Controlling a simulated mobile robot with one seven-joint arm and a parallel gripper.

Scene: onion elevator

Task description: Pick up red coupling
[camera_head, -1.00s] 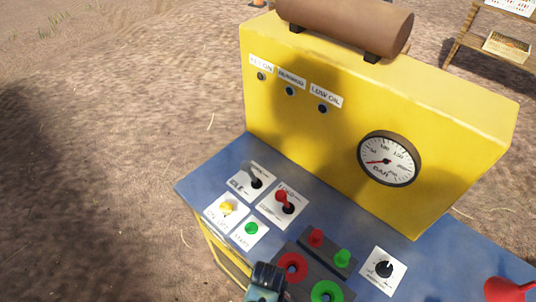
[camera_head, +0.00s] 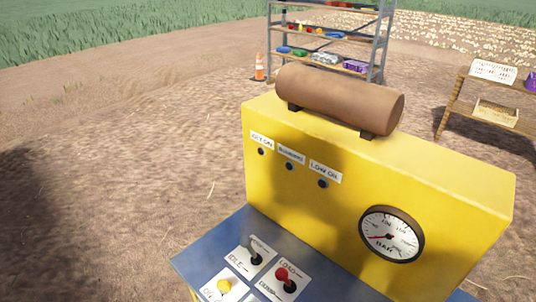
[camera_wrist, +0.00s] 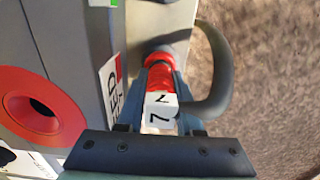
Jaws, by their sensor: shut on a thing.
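The red coupling (camera_wrist: 160,60) is in the middle of the wrist view, with a white tag (camera_wrist: 160,110) on its near end. My gripper (camera_wrist: 162,80) is shut on the coupling, one finger on each side. The coupling lies beside a grey panel with a red-ringed round port (camera_wrist: 42,112) at left. Whether the coupling touches the panel is unclear. The gripper and coupling are out of the head view.
The head view shows a yellow machine (camera_head: 300,220) with a gauge (camera_head: 391,234), a brown tank (camera_head: 340,98) and a blue switch panel (camera_head: 215,250). Behind are a metal shelf (camera_head: 385,45), a traffic cone (camera_head: 260,66) and a wooden rack (camera_head: 450,105). Bare ground lies open at left.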

